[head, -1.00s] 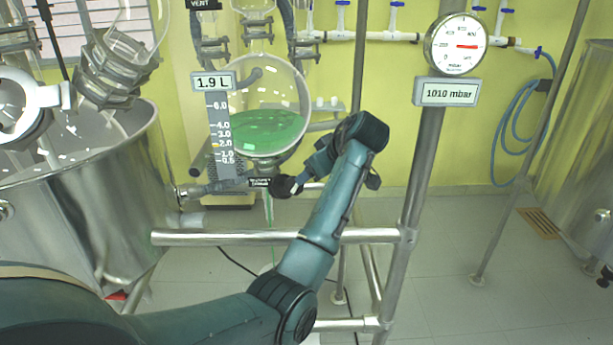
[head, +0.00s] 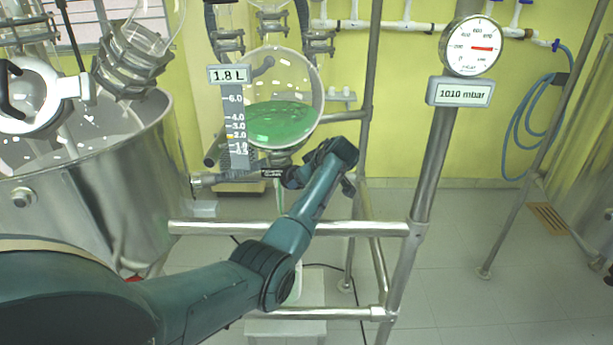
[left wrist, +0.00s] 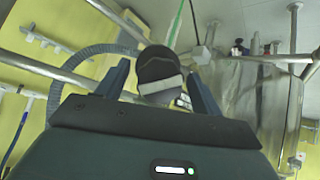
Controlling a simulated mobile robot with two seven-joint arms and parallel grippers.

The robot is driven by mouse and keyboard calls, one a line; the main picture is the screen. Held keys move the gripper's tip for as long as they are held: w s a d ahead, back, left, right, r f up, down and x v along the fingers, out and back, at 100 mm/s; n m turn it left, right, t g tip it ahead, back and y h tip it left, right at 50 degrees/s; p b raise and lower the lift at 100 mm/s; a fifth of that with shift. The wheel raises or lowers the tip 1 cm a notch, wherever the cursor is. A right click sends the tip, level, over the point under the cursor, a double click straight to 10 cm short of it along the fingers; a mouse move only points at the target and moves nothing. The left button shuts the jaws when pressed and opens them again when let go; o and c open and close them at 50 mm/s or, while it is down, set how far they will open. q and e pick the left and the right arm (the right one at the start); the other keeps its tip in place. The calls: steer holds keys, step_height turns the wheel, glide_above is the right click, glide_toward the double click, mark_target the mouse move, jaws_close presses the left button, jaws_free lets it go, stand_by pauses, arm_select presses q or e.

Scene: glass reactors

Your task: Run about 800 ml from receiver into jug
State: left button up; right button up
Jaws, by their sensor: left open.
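The receiver (head: 283,92) is a round glass flask with green liquid in its lower part; its label (head: 229,74) reads 1.8 L. A thin green stream (head: 278,195) runs down below it and also shows in the left wrist view (left wrist: 176,22). My left arm reaches under the receiver, with the left gripper (head: 296,176) at its outlet. In the left wrist view the gripper (left wrist: 160,85) is open, with a dark round knob (left wrist: 158,68) between its fingers. Whether they touch it is unclear. The jug is mostly hidden behind my arm; a pale green edge (head: 295,288) shows. My right gripper is out of view.
A pale step or stand (head: 285,328) is on the floor below. A metal frame rail (head: 380,228) crosses in front of the receiver. A large steel vessel (head: 90,190) stands at left. A gauge (head: 471,47) and a 1010 mbar display (head: 460,93) are on a post.

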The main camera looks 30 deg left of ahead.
arm_select(q)
steer(key=c, duration=1)
steer(key=shift+m, duration=0.3)
steer(key=m+g, duration=0.1)
steer(key=m, duration=0.3)
steer(key=shift+y, duration=0.4)
steer(key=m+g+y+b, duration=0.1)
steer(key=m, duration=0.3)
steer(key=shift+d+f, duration=0.1)
steer(key=o, duration=1)
